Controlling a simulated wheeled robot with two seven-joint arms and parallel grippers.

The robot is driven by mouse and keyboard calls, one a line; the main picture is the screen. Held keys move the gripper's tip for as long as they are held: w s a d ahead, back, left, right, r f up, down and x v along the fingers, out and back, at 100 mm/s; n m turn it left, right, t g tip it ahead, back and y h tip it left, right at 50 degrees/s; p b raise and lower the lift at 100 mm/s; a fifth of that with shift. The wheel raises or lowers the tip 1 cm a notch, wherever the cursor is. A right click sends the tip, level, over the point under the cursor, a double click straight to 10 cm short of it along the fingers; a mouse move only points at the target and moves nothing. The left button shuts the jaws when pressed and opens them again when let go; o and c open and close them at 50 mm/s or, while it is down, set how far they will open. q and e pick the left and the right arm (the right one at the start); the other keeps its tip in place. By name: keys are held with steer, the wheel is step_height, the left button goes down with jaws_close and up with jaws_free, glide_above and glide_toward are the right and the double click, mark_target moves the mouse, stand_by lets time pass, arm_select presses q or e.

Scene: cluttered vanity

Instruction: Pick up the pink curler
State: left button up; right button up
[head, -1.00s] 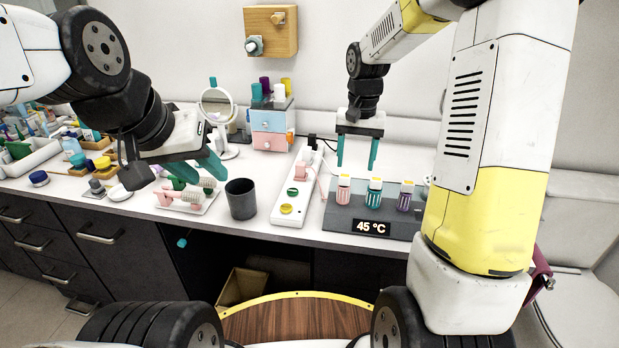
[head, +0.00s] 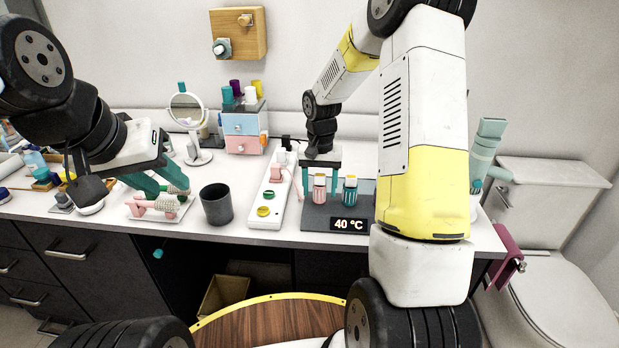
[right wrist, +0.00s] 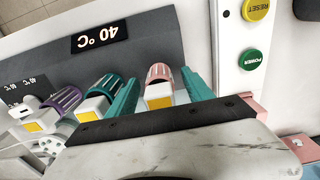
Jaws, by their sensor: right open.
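The pink curler (head: 319,190) stands upright on the dark heating base (head: 317,223), with a white and yellow cap. My right gripper (head: 320,185) is open above the base, with its teal fingers on either side of the pink curler. The right wrist view shows the pink curler (right wrist: 160,84) between the two fingers (right wrist: 162,92), with gaps beside it. My left gripper (head: 158,188) is open and empty over a small white tray (head: 139,212) at the left.
A teal curler (head: 349,191) stands close to the right of my right gripper; a purple one (right wrist: 62,101) shows in the right wrist view. A white power strip (head: 281,172) lies left of the base. A dark cup (head: 216,205) stands near the left tray.

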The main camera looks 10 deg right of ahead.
jaws_close()
steer(key=shift+r, duration=0.15)
